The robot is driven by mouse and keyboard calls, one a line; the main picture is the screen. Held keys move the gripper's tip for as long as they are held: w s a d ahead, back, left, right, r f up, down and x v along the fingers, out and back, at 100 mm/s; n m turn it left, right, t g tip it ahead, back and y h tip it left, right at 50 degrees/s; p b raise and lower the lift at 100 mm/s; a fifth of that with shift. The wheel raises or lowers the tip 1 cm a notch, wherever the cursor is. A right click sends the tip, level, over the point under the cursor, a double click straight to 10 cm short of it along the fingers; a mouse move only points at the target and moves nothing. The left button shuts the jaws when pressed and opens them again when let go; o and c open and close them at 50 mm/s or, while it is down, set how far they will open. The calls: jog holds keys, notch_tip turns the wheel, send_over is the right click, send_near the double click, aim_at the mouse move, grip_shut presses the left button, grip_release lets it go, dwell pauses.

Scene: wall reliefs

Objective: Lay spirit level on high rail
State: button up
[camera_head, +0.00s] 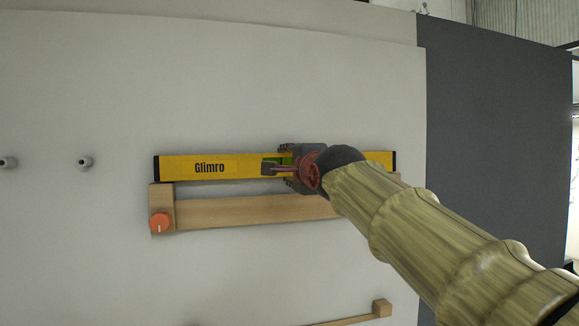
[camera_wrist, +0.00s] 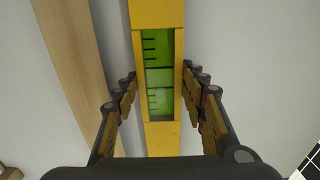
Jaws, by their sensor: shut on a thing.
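The yellow spirit level (camera_head: 225,168), marked "Glimro" with black ends, lies about level against the pale wall. My gripper (camera_head: 284,161) is shut on it near its middle. In the wrist view the fingers (camera_wrist: 160,72) stand on both sides of the level's green vial window (camera_wrist: 158,85). The upper wooden rail (camera_head: 250,212) runs just below the level. The level's lower edge appears at the top of the rail's left end block (camera_head: 161,192); I cannot tell whether they touch. The rail also shows left of the level in the wrist view (camera_wrist: 75,60). My arm hides the rail's right part.
An orange knob (camera_head: 159,221) sits on the rail's left end block. Two grey pegs (camera_head: 85,162) (camera_head: 8,163) stick out of the wall at left. A lower wooden rail with an end block (camera_head: 382,308) shows at the bottom. The wall above the level is clear.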

jog(key=shift+f, duration=0.15)
dwell(0.5)
jog(key=o, duration=1.1)
jog(key=shift+c, duration=0.2)
jog(key=shift+o, duration=0.8)
jog(key=shift+f+b, duration=0.1)
jog(key=shift+b, duration=0.2)
jog(key=shift+f, duration=0.1)
